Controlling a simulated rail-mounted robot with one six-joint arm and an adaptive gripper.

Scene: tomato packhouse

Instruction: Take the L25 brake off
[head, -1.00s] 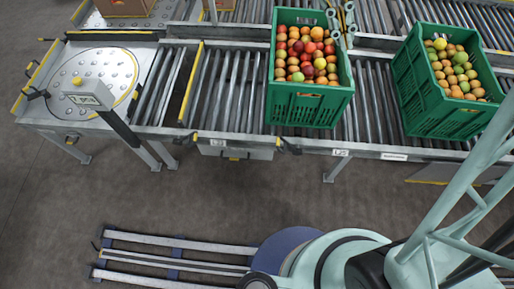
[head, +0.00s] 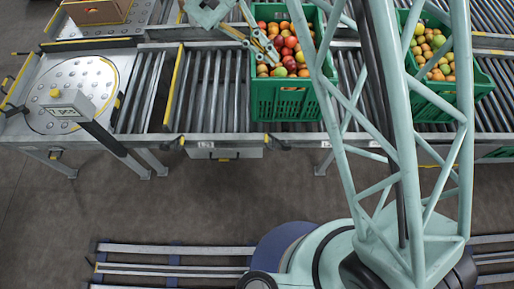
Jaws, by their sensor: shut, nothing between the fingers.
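Small dark levers with yellow parts sit along the conveyor's front edge, one left (head: 172,141) and one nearer the middle (head: 278,143). The labels on the edge are too small to read, so I cannot tell which part is the L25 brake. My gripper (head: 270,52) is shut and empty. It is over the left side of the middle green crate (head: 285,107), above the fruit, apart from both levers. Whether it touches the crate is unclear.
A second green crate (head: 440,100) of fruit is at right, partly behind my arm. A cardboard box (head: 98,10) is at the back left. Rollers (head: 215,90) left of the middle crate are bare.

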